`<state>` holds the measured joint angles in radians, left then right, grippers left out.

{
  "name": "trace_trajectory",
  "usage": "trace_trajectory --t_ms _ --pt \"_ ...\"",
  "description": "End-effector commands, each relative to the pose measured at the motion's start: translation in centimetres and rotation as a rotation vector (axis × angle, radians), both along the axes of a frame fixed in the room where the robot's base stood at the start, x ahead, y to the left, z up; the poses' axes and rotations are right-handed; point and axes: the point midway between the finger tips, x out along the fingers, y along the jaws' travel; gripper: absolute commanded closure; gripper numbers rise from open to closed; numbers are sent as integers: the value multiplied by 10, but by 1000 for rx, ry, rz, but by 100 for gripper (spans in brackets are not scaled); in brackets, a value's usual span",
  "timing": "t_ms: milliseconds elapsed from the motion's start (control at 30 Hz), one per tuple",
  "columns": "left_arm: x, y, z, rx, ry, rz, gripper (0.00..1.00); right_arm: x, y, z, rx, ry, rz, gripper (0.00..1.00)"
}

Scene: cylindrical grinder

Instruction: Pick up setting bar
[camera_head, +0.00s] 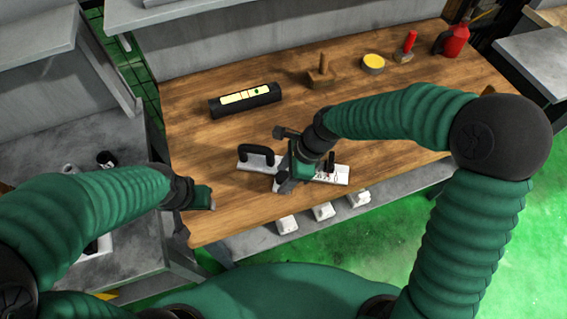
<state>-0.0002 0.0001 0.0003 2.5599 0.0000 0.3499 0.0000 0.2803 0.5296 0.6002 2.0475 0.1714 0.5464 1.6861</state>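A flat pale bar with black handles, which looks like the setting bar (334,179), lies on the wooden table (225,215) near its front edge. One black arched handle (257,152) stands at its left end. My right gripper (284,184) is over the middle of the bar, pointing down, and hides part of it. I cannot tell whether its fingers touch the bar or are closed. My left gripper (208,198) is at the table's left front edge, apart from the bar. Its finger opening is not clear.
A black level-like tool with a yellow panel (245,98) lies behind the bar. Along the back are a wooden block with a peg (322,75), a yellow-topped tin (373,63), a red-handled tool (407,47) and a red can (455,40). Several white items (323,211) sit below the front edge.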

Motion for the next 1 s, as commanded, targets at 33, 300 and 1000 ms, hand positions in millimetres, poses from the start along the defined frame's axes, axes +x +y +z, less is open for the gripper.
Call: trace_trajectory --t_ms 33,300,1000 --pt "0 0 0 0 0 0 50 0 0 0 0 0 1 56" --pt "0 0 0 0 0 1 50 0 0 0 0 1 0 91" --pt "0 0 0 0 0 0 50 1 -1 0 -1 0 -1 100"
